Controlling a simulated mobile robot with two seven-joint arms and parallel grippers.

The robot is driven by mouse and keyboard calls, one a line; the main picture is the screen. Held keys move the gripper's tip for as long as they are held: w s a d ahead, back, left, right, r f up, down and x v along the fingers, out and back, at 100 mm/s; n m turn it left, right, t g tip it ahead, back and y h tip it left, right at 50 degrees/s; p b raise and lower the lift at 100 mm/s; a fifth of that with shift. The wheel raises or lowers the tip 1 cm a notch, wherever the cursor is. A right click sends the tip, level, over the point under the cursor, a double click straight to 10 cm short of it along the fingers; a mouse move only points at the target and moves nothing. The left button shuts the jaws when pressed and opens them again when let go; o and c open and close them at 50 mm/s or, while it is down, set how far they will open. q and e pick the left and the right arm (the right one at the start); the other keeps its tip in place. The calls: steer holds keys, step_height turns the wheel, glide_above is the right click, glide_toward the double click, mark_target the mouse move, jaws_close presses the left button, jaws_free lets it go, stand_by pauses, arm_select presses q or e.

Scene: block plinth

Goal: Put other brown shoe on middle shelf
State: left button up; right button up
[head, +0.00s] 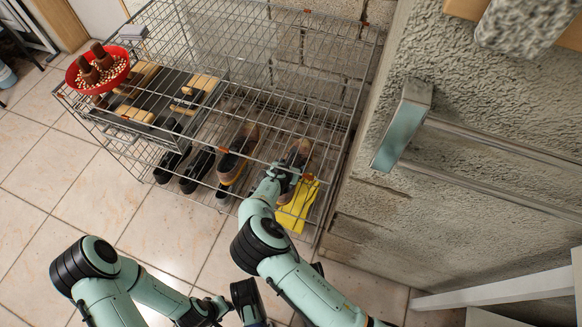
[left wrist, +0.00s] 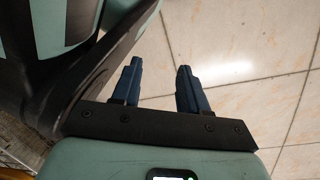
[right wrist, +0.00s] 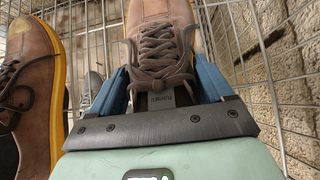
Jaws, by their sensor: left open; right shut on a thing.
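My right gripper (right wrist: 163,78) is shut on a brown shoe (right wrist: 155,14) with grey laces, its fingers on either side of the laced part. In the head view this shoe (head: 299,152) is inside the right end of the wire rack (head: 318,58), toe toward the wall. The other brown shoe (head: 240,143), with a yellow sole edge, is to its left, and also at the left of the right wrist view (right wrist: 38,75). I cannot tell whether the held shoe rests on the shelf wires. My left gripper (left wrist: 158,72) is open and empty above the tiled floor.
Black shoes (head: 197,170) stand left of the brown ones. A yellow item (head: 297,207) is below my right gripper. A red bowl (head: 88,84) with brown things stands on the rack's upper left. A rough wall (head: 385,205) closes off the right. Tiles at left are clear.

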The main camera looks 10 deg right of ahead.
steer(key=o, duration=1.3)
steer(key=shift+o, duration=0.2)
arm_select(q)
steer(key=shift+r, duration=0.1)
steer(key=w+d+r+t+p, duration=0.1)
steer(key=w+r+t+p, duration=0.2)
steer(key=w+r, duration=0.4)
steer(key=shift+w+p, duration=0.65)
steer(key=shift+w, duration=0.1)
arm_select(e)
steer(key=v, duration=1.2)
arm_select(q)
steer(key=shift+d, duration=0.1)
